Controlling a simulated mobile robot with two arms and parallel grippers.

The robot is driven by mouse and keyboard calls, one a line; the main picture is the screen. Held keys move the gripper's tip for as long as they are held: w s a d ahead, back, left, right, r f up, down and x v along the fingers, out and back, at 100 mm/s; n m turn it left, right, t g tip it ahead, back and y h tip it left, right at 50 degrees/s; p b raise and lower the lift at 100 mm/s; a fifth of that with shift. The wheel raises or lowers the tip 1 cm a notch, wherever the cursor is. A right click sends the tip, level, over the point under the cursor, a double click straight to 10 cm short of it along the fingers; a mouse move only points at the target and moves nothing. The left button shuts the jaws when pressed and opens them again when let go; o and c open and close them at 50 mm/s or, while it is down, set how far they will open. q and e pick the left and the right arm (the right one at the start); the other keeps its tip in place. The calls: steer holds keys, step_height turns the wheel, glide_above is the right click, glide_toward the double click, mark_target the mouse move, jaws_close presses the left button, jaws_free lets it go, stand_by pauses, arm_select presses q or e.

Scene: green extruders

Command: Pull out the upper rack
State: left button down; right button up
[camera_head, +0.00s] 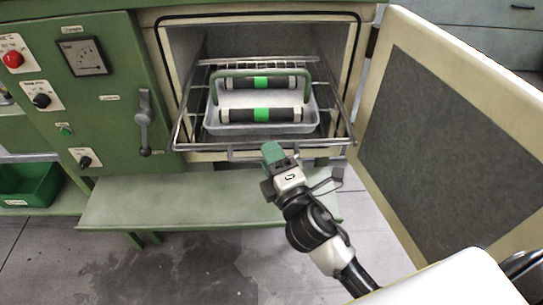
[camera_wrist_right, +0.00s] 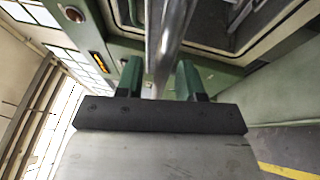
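The wire rack (camera_head: 183,128) sticks partly out of the open oven chamber, with a metal bar along its front edge. A clear tray (camera_head: 212,127) with a green handle stands on it, holding two black cylinders with green bands (camera_head: 262,115). My right gripper (camera_head: 271,150) is at the middle of the rack's front edge. In the right wrist view a shiny metal bar (camera_wrist_right: 168,40) runs between the green fingers of this gripper (camera_wrist_right: 160,82). The fingers stand apart, with gaps visible beside the bar. My left gripper is not in view.
The oven door (camera_head: 455,140) stands wide open on the right. A green control panel (camera_head: 90,90) with a lever (camera_head: 144,122) is at the left. A green ledge (camera_head: 180,203) lies below the rack. The floor in front at the left is clear.

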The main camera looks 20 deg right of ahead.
steer(key=b+v, duration=0.4)
steer(key=v, duration=0.7)
steer(key=shift+w, duration=0.1)
